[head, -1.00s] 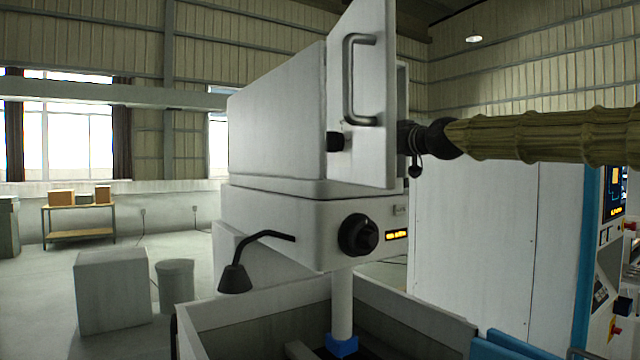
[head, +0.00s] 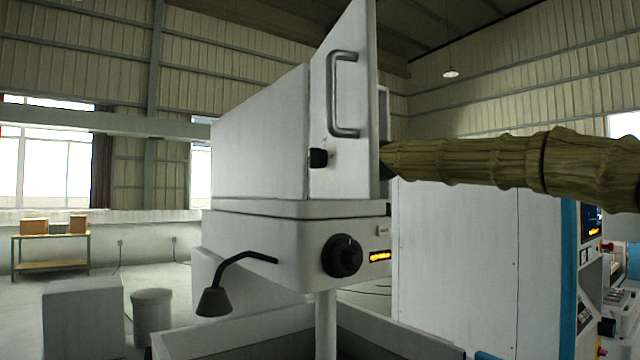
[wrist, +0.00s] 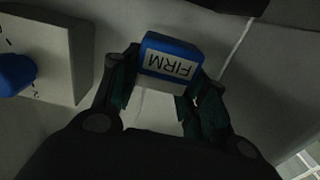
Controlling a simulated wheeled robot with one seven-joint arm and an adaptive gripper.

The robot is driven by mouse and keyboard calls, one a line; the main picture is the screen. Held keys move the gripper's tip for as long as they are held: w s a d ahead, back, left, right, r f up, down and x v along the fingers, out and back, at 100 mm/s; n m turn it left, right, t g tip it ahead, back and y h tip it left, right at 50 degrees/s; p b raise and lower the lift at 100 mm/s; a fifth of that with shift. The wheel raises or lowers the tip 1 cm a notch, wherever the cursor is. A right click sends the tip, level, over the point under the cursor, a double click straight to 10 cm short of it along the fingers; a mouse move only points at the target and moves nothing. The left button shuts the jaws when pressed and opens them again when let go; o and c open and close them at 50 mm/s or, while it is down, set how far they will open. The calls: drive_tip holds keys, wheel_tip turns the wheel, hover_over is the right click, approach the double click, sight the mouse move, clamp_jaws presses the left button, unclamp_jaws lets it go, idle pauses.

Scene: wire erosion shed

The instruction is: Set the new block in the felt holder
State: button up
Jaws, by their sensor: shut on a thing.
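A blue block with a white label reading FIRM (wrist: 172,48) is between the fingers of my gripper (wrist: 165,75) in the wrist view. The gripper is shut on it, with a dark green finger pad at each side. In the head view my sleeved arm comes from the right and passes behind the open door panel (head: 342,150) of the machine, so gripper and block are hidden there. I cannot make out the felt holder for certain in either view.
The white machine head (head: 260,145) has a black knob (head: 342,256) and a bent lamp (head: 213,300). A tall white cabinet (head: 455,260) stands to its right. In the wrist view a pale box (wrist: 55,60) with a blue part (wrist: 12,72) lies left of the block.

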drive_tip(key=shift+f+p, duration=0.4)
drive_tip(key=shift+f, duration=1.65)
drive_tip(key=o, duration=1.1)
drive_tip(key=b+v, duration=0.4)
drive_tip(key=v, duration=0.8)
